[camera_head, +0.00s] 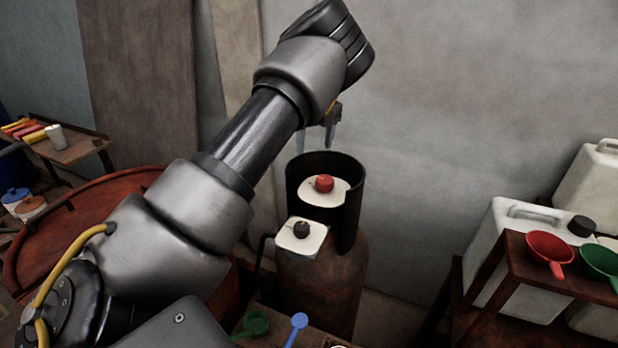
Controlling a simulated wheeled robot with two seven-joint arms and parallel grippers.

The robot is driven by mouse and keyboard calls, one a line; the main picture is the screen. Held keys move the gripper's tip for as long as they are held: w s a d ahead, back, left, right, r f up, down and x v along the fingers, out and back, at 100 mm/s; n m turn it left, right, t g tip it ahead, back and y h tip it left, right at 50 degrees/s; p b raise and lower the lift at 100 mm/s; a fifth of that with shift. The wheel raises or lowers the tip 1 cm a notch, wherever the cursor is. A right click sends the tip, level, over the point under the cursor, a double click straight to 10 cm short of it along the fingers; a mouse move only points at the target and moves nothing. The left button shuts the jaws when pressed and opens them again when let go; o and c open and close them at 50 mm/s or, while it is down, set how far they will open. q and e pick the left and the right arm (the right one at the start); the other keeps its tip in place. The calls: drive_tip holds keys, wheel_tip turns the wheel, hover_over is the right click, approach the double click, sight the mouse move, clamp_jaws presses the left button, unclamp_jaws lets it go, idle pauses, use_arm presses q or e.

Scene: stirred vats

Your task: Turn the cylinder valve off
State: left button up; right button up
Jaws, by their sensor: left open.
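A rusty brown gas cylinder (325,285) stands upright against the wall. A dark collar (350,222), open at the front, rises from its top. Inside the collar a red knob (323,183) sits on a white plate (338,195). Lower in front, a black knob (301,229) sits on a second white plate (287,240). My left arm comes in from the left, and my left gripper (329,137) points down above the collar, partly hidden behind my wrist. It is open and apart from the red knob. My right gripper is not in view.
At right, a brown stand (515,265) holds a red funnel (548,250) and a green funnel (601,262) near white jugs (510,215). A red-rimmed vat (95,205) is at left. A green scoop (256,322) and a blue-headed tool (298,322) are in front.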

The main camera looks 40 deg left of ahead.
sight(325, 179)
use_arm(q)
drive_tip(key=shift+h, duration=0.5)
drive_tip(key=d+f+p, duration=0.1)
drive_tip(key=f, duration=0.2)
drive_tip(key=d+f+p, duration=0.1)
drive_tip(key=f, duration=0.3)
drive_tip(key=w+d+f+p, duration=0.1)
drive_tip(key=f, duration=0.3)
drive_tip(key=shift+f, duration=0.15)
drive_tip(key=shift+d, duration=0.1)
drive_tip(key=c, duration=1)
